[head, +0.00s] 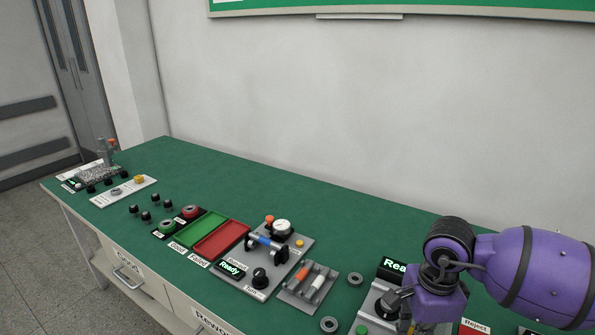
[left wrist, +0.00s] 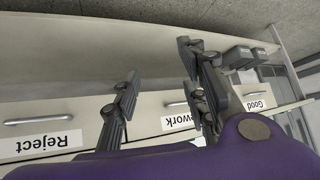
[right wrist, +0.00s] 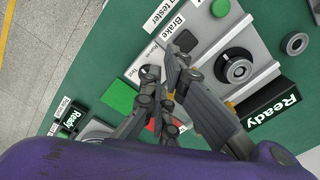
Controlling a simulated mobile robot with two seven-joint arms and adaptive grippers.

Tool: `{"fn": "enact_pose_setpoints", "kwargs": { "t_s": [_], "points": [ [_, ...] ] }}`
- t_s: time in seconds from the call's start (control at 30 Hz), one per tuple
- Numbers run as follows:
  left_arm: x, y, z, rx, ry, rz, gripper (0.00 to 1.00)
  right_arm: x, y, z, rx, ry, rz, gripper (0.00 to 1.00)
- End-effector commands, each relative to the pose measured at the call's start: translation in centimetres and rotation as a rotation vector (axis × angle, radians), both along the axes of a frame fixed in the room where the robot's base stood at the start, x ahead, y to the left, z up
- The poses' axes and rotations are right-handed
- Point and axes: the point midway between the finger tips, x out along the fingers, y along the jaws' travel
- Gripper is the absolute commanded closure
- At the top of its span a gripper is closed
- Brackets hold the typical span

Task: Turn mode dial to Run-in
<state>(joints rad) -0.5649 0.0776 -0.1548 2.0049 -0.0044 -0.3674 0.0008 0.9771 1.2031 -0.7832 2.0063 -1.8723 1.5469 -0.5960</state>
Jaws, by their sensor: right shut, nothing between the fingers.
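The brake tester (right wrist: 262,30) is a grey unit with a black dial (right wrist: 185,41), a green button (right wrist: 220,8) and a round hub (right wrist: 236,68). Small labels sit beside the dial, too small to read surely. My right gripper (right wrist: 160,77) is shut and empty, with its fingertips close beside the dial; I cannot tell whether they touch it. In the head view the right gripper (head: 388,303) is over the tester and hides part of it. My left gripper (left wrist: 158,82) is open and empty, in front of the bench's drawer fronts, and out of the head view.
A black "Ready" display (right wrist: 272,108) stands on the tester's edge. Left along the bench are a parts rack (head: 312,287), another station with a dial (head: 260,278), a red tray (head: 222,240) and a green tray (head: 200,229). The bench's back strip is clear.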

Motion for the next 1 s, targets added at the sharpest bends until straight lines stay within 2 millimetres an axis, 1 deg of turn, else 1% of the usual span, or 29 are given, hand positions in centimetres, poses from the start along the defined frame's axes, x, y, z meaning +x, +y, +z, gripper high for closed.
{"fn": "enact_pose_setpoints", "kwargs": {
  "t_s": [0.03,0.1,0.33,0.37,0.53,0.57,0.67,0.9,1.0],
  "points": [
    [0.5,-0.1,0.4,-0.001,-0.01,-0.001,0.6,0.0,0.0,0.5,0.0,-0.002,0.0,1.0],
    [0.7,-0.1,0.5,-0.001,-0.014,-0.001,0.6,0.0,0.0,0.4,0.0,0.001,0.0,1.0],
    [0.4,-0.1,0.2,-0.002,-0.007,-0.002,0.6,0.1,0.1,0.3,0.002,0.0,0.002,1.0],
    [0.4,-0.1,0.1,-0.001,-0.006,-0.001,0.6,0.1,0.3,0.4,0.005,-0.003,0.004,1.0],
    [-0.3,-0.4,-0.2,-0.003,0.006,0.004,0.6,0.4,2.9,0.8,0.034,-0.011,0.049,1.0],
    [-0.5,-0.6,-0.3,-0.003,0.009,0.005,0.6,0.4,3.2,0.8,0.038,-0.011,0.057,1.0],
    [-1.1,-1.8,-0.5,-0.001,0.02,0.009,0.6,0.4,3.9,0.8,0.052,-0.011,0.086,1.0],
    [-1.7,-6.3,-0.7,-0.004,0.029,0.021,0.6,-0.1,3.7,1.0,0.07,-0.009,0.115,1.0],
    [-1.7,-7.8,-0.7,-0.009,0.028,0.025,0.6,-0.4,3.8,1.1,0.068,-0.007,0.12,1.0]
  ]
}}
